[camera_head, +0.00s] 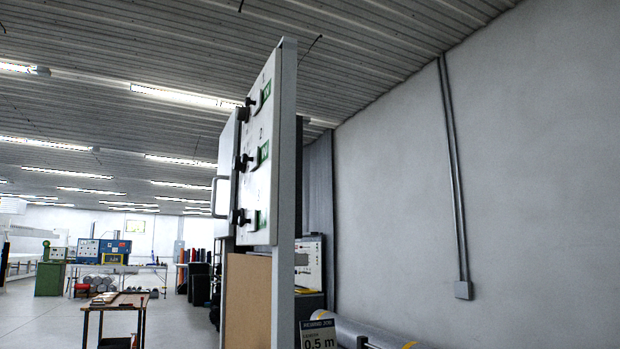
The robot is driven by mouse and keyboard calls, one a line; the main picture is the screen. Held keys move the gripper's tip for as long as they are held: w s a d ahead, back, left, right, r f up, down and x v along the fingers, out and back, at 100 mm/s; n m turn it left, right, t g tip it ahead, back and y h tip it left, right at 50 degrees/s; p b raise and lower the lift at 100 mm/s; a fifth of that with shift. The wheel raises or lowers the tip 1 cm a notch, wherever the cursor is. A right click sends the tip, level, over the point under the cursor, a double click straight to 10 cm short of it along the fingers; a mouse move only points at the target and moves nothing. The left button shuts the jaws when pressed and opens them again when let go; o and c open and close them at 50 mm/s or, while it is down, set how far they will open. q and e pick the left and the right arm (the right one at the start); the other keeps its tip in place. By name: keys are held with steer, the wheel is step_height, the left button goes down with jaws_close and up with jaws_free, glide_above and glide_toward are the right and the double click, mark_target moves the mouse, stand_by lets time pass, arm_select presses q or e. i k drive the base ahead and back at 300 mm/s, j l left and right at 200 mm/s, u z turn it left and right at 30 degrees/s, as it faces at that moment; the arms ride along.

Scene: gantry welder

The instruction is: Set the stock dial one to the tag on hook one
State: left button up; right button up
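A tall pale panel (284,150) stands in the middle, seen almost edge-on. Its face carries the numbers 1, 2 and 3 from top to bottom. Beside number 1 a black knob-like part (248,102) sticks out to the left, with a green patch or tag (265,92) next to it. A second black part (242,162) and a third (238,216) sit below, each near a green patch. At this steep angle I cannot tell dials from hooks, and tag and dial markings are unreadable. Neither gripper is in view.
A grey cabinet with a handle (216,197) stands behind the panel. A sign reading 0.5 m (320,332) and a large grey roll (375,335) are at lower right. A brown-topped table (120,301) stands at lower left. Open floor lies left of the panel.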

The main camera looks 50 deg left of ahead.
mark_target(242, 114)
steer(key=u, duration=2)
